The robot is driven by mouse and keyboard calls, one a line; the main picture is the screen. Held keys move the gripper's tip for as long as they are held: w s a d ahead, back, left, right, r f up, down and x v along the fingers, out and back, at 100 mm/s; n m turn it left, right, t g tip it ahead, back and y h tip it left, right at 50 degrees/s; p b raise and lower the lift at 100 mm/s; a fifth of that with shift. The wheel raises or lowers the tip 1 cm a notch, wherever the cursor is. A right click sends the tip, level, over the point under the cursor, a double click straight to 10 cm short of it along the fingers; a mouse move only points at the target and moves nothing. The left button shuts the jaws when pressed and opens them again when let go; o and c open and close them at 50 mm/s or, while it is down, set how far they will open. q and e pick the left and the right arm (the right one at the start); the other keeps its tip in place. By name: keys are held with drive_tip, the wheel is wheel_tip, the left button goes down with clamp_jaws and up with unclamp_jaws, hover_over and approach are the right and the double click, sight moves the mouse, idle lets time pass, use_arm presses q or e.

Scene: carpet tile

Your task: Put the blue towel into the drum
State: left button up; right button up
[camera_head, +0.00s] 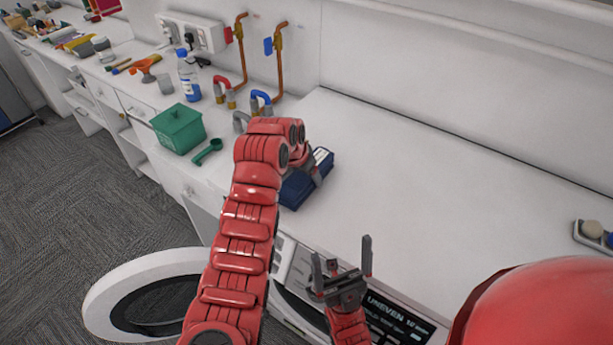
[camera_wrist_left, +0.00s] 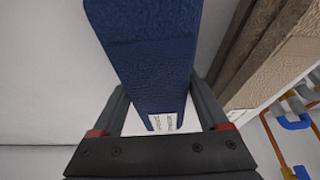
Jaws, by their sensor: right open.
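The dark blue folded towel (camera_head: 294,190) is at the worktop's front edge, above the washing machine. My left gripper (camera_head: 314,172) is at the towel, with a finger across its side. In the left wrist view the towel (camera_wrist_left: 155,55), with a white label at its near end, lies between the widely spaced fingers (camera_wrist_left: 160,95); whether they press on it is unclear. My right gripper (camera_head: 341,262) is open and empty, fingers up, before the machine's control panel (camera_head: 395,318). The round machine door (camera_head: 110,292) is swung open at the lower left.
A green box (camera_head: 178,128) and green scoop (camera_head: 207,152) stand left of the towel. Behind them are a blue-labelled bottle (camera_head: 188,78) and pipes with red and blue taps (camera_head: 268,46). The worktop (camera_head: 430,190) to the right is mostly clear.

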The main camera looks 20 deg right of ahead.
use_arm(q)
clamp_jaws()
